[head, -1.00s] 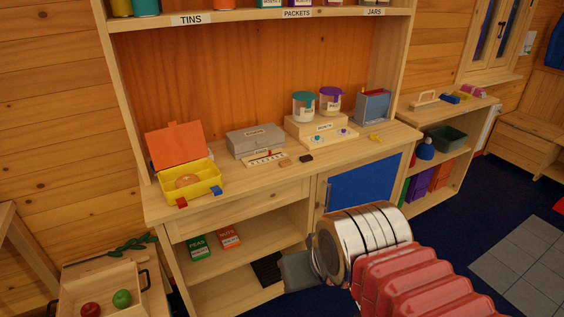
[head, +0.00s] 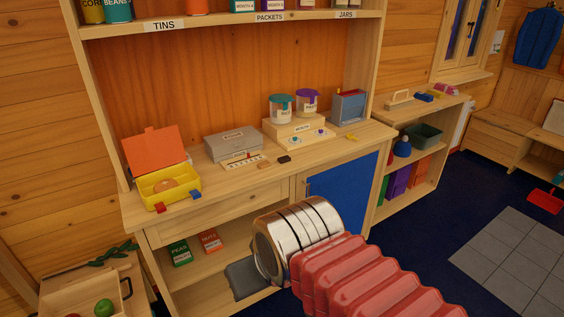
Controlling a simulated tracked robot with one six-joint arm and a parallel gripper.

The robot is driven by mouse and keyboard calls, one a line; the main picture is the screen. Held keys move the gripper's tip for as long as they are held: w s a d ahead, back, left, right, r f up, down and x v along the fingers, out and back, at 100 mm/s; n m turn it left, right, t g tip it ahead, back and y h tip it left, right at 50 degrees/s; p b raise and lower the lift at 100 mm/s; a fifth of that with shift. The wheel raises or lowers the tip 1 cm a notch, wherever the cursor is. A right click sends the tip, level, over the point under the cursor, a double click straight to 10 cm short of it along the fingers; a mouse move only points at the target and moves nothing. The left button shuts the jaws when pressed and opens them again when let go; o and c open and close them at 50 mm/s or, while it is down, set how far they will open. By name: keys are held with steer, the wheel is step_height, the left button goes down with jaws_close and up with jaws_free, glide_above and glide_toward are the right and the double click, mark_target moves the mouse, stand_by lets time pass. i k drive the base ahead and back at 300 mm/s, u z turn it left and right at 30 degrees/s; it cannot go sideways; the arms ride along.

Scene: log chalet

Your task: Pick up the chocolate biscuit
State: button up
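My gripper (head: 247,279) shows as a grey block beyond the chrome end of my arm, low in front of the open shelves. It is below the counter in the picture and apart from the dark piece. Its fingers are mostly hidden behind the arm, so its opening does not show.
An open yellow box with an orange lid (head: 168,186) stands at the counter's left. A grey tin (head: 233,144), a stand with two lidded jars (head: 299,130) and a blue-grey holder (head: 349,107) stand behind. A blue door (head: 343,190) is below.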

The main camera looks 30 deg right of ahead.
mark_target(287, 159)
steer(key=z, duration=0.05)
steer(key=i, duration=1)
steer(key=u, duration=0.05)
